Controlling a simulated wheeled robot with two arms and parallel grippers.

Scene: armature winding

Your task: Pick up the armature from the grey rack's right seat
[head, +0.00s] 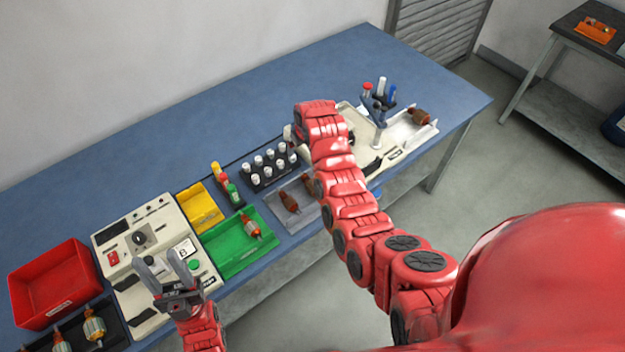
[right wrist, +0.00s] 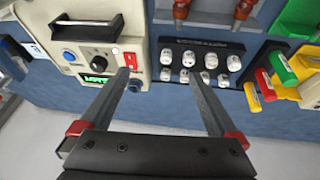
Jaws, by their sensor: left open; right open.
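The grey rack (head: 275,198) stands near the table's front edge and holds two brown-and-copper armatures. The left armature (head: 290,202) shows clearly. The right armature (head: 311,184) is partly covered by my right arm. In the right wrist view the rack (right wrist: 211,18) is at the top edge, cut off. The right-seat armature (right wrist: 181,9) and the left-seat one (right wrist: 243,9) show there. My right gripper (right wrist: 159,78) is open and empty, apart from the rack; in the head view my arm hides it. My left gripper (head: 162,263) is open and empty above the left winding machine.
A black holder with white-capped pieces (head: 269,166) stands behind the rack. The green tray (head: 238,244) with an armature is to its left. Coloured bottles (head: 226,183), a yellow bin (head: 199,207) and a red bin (head: 55,283) stand further left. Another machine (right wrist: 98,45) is beside my right gripper.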

